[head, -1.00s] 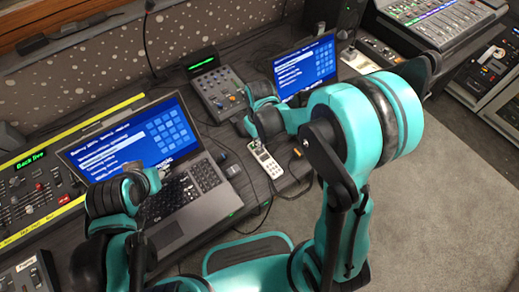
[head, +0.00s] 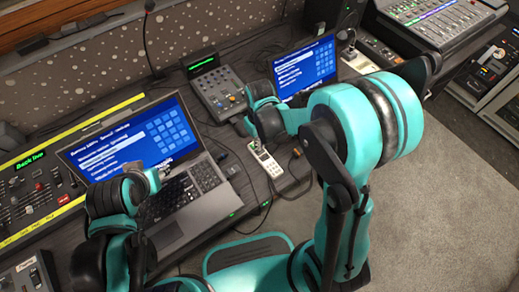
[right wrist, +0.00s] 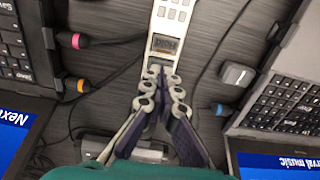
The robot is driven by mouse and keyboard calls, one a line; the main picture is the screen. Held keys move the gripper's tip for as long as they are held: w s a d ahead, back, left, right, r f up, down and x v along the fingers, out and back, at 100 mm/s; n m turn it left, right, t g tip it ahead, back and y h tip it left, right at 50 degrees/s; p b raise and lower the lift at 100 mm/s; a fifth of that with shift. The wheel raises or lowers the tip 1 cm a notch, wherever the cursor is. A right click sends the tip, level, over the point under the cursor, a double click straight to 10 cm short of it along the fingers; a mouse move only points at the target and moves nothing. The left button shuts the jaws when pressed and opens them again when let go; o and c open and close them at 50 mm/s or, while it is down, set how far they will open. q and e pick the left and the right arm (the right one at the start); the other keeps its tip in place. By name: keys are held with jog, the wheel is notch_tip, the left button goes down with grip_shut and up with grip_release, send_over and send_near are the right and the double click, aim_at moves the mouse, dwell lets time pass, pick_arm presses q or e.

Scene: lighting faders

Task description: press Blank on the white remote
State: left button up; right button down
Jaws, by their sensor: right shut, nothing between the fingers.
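The white remote (head: 267,162) lies on the dark desk between the two laptops. In the right wrist view the white remote (right wrist: 175,12) runs up to the top edge, with rows of pale buttons and a small grey-brown display. My right gripper (head: 254,143) is at the remote's far end in the head view. In the right wrist view my right gripper (right wrist: 159,74) is shut and empty, its tips over the end just below the display. Whether they touch is unclear. The tips hide part of that end; button labels are unreadable. My left gripper (head: 157,178) is over the left laptop; its fingers are unclear.
The left laptop (head: 165,215) and the right laptop (head: 308,65) stand open on either side. A small mixer (head: 218,92) sits behind.

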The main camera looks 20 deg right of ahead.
jog(key=shift+f+b, duration=0.9)
jog(key=shift+f, duration=0.1)
dwell(1.0)
jog(key=shift+r, duration=0.1)
dwell(0.4)
notch_tip(320, 180, up, 7)
jog(key=p, duration=0.5)
dwell(0.6)
jog(key=s+d+r+m+t, duration=0.4)
jog(key=s+r+t, duration=0.3)
jog(key=s+r, duration=0.3)
jog(key=shift+s+d+r, duration=0.15)
jog(key=shift+d+r, duration=0.2)
jog(key=shift+r, duration=1.35)
